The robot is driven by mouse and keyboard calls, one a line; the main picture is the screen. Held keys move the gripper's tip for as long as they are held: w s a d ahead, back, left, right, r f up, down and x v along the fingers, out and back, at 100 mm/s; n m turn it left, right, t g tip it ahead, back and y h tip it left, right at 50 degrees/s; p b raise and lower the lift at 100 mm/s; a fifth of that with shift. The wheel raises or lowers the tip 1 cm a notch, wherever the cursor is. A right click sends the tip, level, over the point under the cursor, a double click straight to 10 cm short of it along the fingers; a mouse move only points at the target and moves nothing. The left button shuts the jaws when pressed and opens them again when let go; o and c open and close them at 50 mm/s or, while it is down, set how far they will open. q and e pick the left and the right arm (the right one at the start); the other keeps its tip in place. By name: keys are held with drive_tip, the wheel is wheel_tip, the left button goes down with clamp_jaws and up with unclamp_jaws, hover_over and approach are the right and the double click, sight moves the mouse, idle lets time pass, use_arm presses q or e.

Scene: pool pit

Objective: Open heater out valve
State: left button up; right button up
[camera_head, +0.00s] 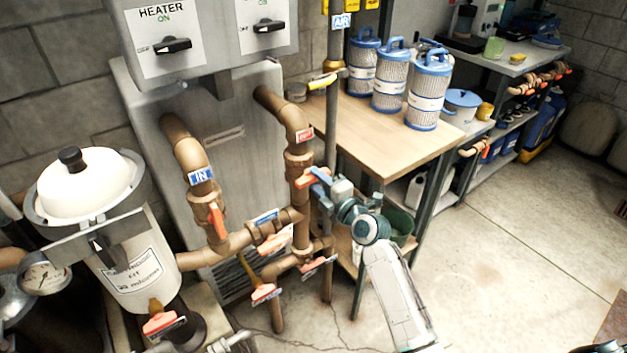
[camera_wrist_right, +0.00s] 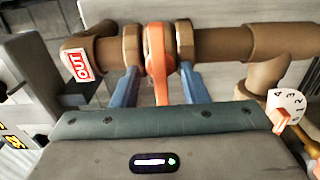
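The heater out valve's orange handle (camera_head: 303,181) sits on the brown vertical pipe below the red OUT label (camera_head: 305,134). In the right wrist view the orange handle (camera_wrist_right: 157,50) lies across the pipe between two brown collars, beside the OUT label (camera_wrist_right: 77,65). My right gripper (camera_head: 315,177) is at this handle. Its two blue fingers (camera_wrist_right: 159,76) stand apart, one on each side of the handle, with a gap on both sides. The handle's far end is hidden behind the gripper body.
The IN pipe (camera_head: 183,140) with its own orange handle (camera_head: 217,221) stands to the left. Lower pipes carry more orange handles (camera_head: 265,293). A wooden table (camera_head: 400,153) with blue-and-white filter cartridges (camera_head: 430,90) is behind the right arm. The floor at right is clear.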

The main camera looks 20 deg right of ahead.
sight(315, 180)
drive_tip(key=b+v, duration=0.1)
drive_tip(key=v, duration=0.2)
drive_tip(key=shift+s+f, duration=0.1)
drive_tip(key=shift+s+d, duration=0.2)
drive_tip(key=shift+s, duration=0.2)
